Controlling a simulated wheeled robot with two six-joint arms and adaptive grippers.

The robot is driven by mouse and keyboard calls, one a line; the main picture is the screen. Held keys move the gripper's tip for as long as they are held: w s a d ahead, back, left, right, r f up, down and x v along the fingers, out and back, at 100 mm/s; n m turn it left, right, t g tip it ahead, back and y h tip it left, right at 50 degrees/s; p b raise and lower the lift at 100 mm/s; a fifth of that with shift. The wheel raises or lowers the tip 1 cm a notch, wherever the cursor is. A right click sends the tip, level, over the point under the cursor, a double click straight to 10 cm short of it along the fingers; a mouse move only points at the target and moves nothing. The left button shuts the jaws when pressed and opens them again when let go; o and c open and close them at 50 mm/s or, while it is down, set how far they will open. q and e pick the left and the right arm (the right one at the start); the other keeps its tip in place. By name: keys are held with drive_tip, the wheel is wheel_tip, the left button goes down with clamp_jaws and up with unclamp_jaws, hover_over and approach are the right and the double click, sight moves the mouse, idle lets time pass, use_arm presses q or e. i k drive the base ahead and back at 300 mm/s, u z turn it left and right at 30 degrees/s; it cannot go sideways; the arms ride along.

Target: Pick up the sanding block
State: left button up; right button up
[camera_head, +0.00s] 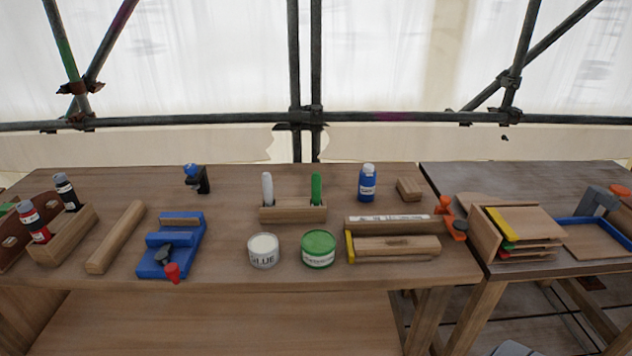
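A small wooden block (409,189), which looks like the sanding block, lies at the back right of the main workbench (220,270). It is to the right of a blue bottle (367,184) and apart from it. Bare bench top surrounds the block. Neither my left nor my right gripper is in view, and nothing is seen touching the block.
In front of the block lie a long wooden piece with a pale label (385,225) and an orange clamp (455,226). Glue (263,251) and green (318,249) tins, a blue vise (170,247) and a sheet rack (485,229) stand nearby. Dark scaffold poles rise behind.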

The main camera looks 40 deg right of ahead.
sight(408, 188)
drive_tip(key=u, duration=1.05)
drive_tip(key=k, duration=1)
drive_tip(key=z, duration=1.65)
drive_tip(key=i, duration=0.3)
